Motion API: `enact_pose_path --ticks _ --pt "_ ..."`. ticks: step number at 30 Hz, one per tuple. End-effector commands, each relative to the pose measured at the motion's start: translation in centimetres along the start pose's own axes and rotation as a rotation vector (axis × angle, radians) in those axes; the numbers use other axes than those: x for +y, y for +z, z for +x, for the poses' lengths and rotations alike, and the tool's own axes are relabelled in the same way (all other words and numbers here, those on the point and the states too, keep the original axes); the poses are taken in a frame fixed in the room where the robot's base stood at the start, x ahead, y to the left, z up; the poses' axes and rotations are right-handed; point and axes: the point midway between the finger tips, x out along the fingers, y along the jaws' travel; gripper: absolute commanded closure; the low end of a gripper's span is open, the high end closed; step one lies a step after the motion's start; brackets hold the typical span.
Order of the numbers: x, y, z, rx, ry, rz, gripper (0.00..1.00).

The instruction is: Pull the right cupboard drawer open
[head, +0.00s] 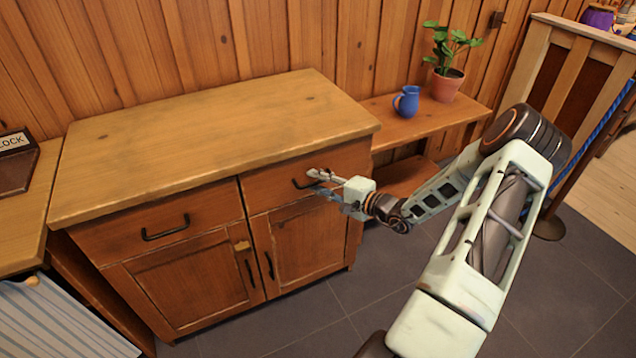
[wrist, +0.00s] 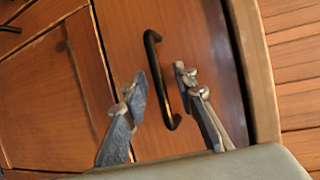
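The right cupboard drawer (head: 279,187) is closed, its front level with the rest of the cupboard (head: 210,135). Its dark bar handle (head: 300,184) is partly covered by my gripper (head: 318,181) in the head view. In the wrist view the handle (wrist: 154,62) runs between the two spread fingers of my gripper (wrist: 158,88). There is a gap between the handle and each finger. My gripper is open and holds nothing. The left drawer (head: 160,225) is closed too, with its own dark handle (head: 165,229).
Two closed cupboard doors (head: 190,283) (head: 305,235) lie below the drawers. A low wooden bench (head: 425,122) on the right carries a blue jug (head: 406,102) and a potted plant (head: 446,85). The tiled floor (head: 330,325) before the cupboard is clear.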

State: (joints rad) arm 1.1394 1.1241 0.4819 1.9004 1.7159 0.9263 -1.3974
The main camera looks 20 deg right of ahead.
Motion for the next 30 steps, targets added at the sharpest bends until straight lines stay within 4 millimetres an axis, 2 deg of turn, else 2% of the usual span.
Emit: enact_pose_path --ticks 2,9,23,30 --pt "0.0 0.0 0.0 0.000 0.000 0.000 0.74" --pt "0.0 0.0 0.0 0.000 0.000 0.000 1.00" --pt "0.0 0.1 -0.1 0.000 0.000 0.000 1.00" --pt "0.4 0.8 -2.1 0.000 0.001 0.001 1.00"
